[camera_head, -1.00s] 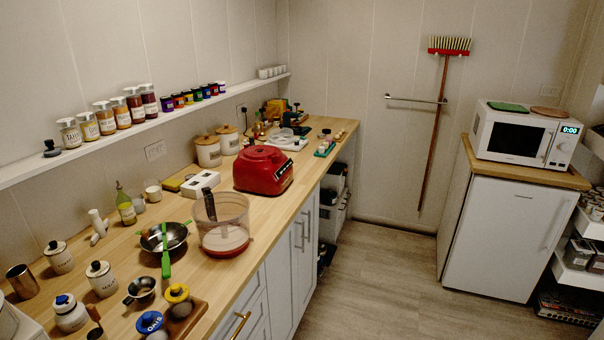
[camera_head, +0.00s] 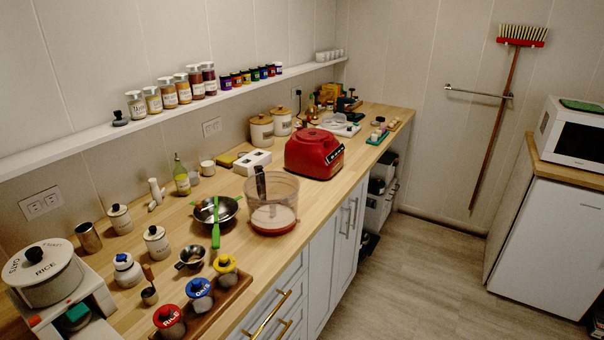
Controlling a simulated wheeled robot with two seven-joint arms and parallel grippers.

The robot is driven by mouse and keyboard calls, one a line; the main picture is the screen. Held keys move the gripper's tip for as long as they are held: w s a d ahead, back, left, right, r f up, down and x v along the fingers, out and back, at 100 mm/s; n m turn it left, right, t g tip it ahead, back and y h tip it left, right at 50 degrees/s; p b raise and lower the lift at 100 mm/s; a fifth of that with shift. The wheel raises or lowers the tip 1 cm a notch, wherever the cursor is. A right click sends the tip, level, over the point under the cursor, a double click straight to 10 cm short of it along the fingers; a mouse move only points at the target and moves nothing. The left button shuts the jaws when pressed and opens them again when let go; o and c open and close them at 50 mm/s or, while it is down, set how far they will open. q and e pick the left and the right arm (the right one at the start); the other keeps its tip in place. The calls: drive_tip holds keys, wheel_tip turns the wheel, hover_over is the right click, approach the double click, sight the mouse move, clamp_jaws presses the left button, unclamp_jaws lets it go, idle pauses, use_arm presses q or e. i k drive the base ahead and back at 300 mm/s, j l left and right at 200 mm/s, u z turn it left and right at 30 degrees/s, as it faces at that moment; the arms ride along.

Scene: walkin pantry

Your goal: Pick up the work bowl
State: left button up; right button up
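The work bowl looks to be the clear, see-through food processor bowl (camera_head: 286,190) standing upright near the front edge of the wooden counter. It has a dark upright handle on its left side and a pale, reddish-rimmed bottom. The red appliance base (camera_head: 314,154) sits just behind it to the right, apart from the bowl. Neither of my grippers is in view.
A metal bowl with a green-handled utensil (camera_head: 215,225) stands close left of the work bowl. A white box (camera_head: 252,162) is behind it. Open floor (camera_head: 430,270) lies right of the counter.

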sight(272, 198)
drive_tip(key=i+l+z, duration=0.55)
drive_tip(key=i+z, duration=0.15)
drive_tip(key=i, duration=0.4)
drive_tip(key=i+l+z, duration=0.1)
drive_tip(key=i+z, duration=0.3)
drive_tip(key=i, duration=0.15)
drive_tip(key=i+u, duration=0.3)
drive_tip(key=i, duration=0.15)
drive_tip(key=i+l+u, duration=0.3)
drive_tip(key=i, duration=0.15)
drive_tip(key=i+l+u, duration=0.3)
drive_tip(key=i+j, duration=0.1)
drive_tip(key=i, duration=0.05)
